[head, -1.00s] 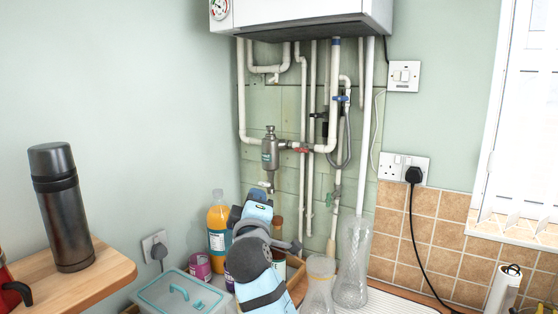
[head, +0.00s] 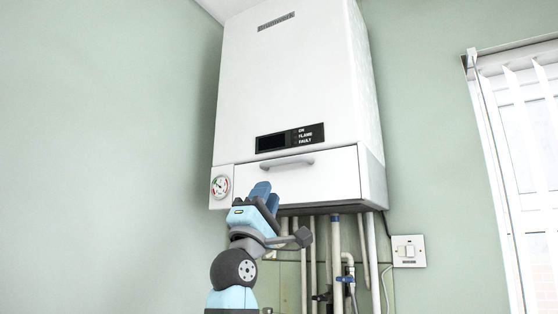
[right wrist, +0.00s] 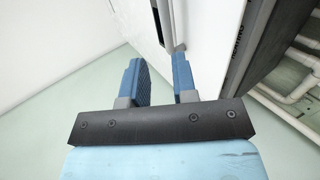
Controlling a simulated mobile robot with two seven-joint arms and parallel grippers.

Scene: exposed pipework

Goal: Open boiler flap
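The white boiler (head: 290,80) hangs high on the wall. Its flap (head: 330,176) is the lower front panel, flush and closed, with a grey bar handle (head: 287,163) across its upper part. My right gripper (head: 264,190) is raised in front of the flap's lower left, below the handle's left end. In the right wrist view, its two blue fingers (right wrist: 157,82) are apart with nothing between them. One finger is close to the white front; I cannot tell if it touches. A small grey piece just past that fingertip may be the handle's end. My left gripper is not in view.
A dark display panel (head: 290,138) sits above the handle and a round gauge (head: 221,186) left of the flap. White pipes (head: 335,260) run down below the boiler. A switch (head: 408,251) and a window (head: 520,170) are to the right. The space left of the boiler is clear.

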